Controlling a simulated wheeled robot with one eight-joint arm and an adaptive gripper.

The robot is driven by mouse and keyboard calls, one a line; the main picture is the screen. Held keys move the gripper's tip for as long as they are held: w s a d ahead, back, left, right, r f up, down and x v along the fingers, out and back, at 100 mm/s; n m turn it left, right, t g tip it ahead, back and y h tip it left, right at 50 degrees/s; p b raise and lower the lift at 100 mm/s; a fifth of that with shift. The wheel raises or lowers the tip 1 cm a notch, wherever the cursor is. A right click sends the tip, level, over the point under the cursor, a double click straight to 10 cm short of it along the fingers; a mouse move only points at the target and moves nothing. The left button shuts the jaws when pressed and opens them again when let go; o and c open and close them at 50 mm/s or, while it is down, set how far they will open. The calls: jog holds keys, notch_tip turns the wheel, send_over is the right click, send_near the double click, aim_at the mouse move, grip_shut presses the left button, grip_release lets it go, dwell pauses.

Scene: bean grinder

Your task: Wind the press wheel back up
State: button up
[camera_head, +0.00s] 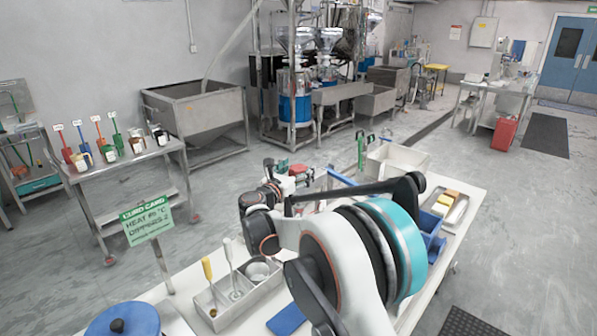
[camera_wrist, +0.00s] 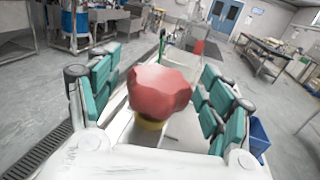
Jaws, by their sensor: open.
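A red lobed knob (camera_wrist: 160,90), which looks like the press wheel, fills the middle of the wrist view. It sits on a yellow collar (camera_wrist: 151,123). My gripper (camera_wrist: 161,62) is open, with its teal-padded fingers on the left and right of the knob. Gaps show between the knob and both rows of pads. My arm hides much of the press area there.
The white bench (camera_head: 461,212) holds a metal tray with a yellow-handled tool (camera_head: 207,270), a blue lid (camera_head: 122,320), a pale bin (camera_head: 396,160) and a tray of coloured blocks (camera_head: 447,202). A green sign (camera_head: 146,221) stands at the left. Floor is open on the right.

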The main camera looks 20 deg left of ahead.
jog(key=shift+w, duration=0.45)
jog(key=c, duration=1.1)
jog(key=shift+d+n+y, duration=0.15)
jog(key=shift+n+y, duration=0.35)
jog(key=shift+y, duration=0.3)
